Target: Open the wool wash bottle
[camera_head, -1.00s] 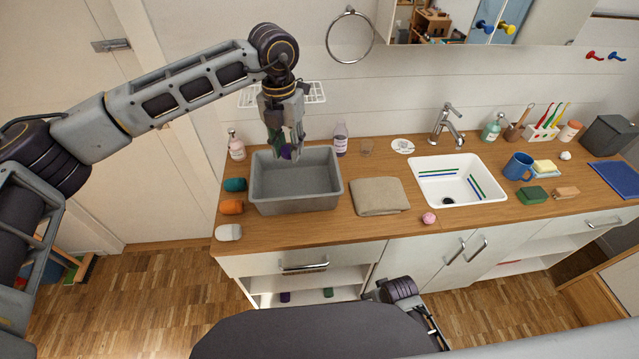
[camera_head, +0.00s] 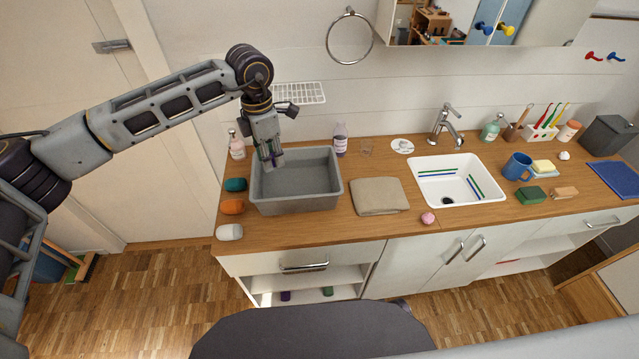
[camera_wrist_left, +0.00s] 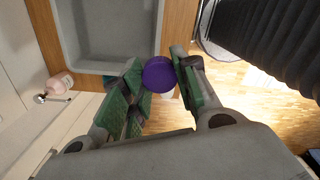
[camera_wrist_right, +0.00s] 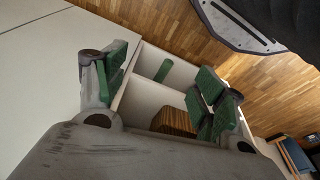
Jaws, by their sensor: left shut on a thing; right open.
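The wool wash bottle (camera_head: 341,140) appears to be the clear one with a white label and purple contents. It stands upright at the back of the counter, behind the grey basin; its top is too small to read. My left gripper (camera_head: 270,163) is over the basin's left side, apart from the bottle. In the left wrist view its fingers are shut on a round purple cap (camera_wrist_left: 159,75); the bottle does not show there. My right gripper (camera_wrist_right: 163,72) is open and empty in the right wrist view, low down facing the cabinet shelf.
The grey basin (camera_head: 297,201) stands on the wooden counter (camera_head: 300,230). Teal (camera_head: 235,184), orange (camera_head: 232,207) and white (camera_head: 229,232) lumps lie left. A folded cloth (camera_head: 380,196) and sink (camera_head: 455,180) are right.

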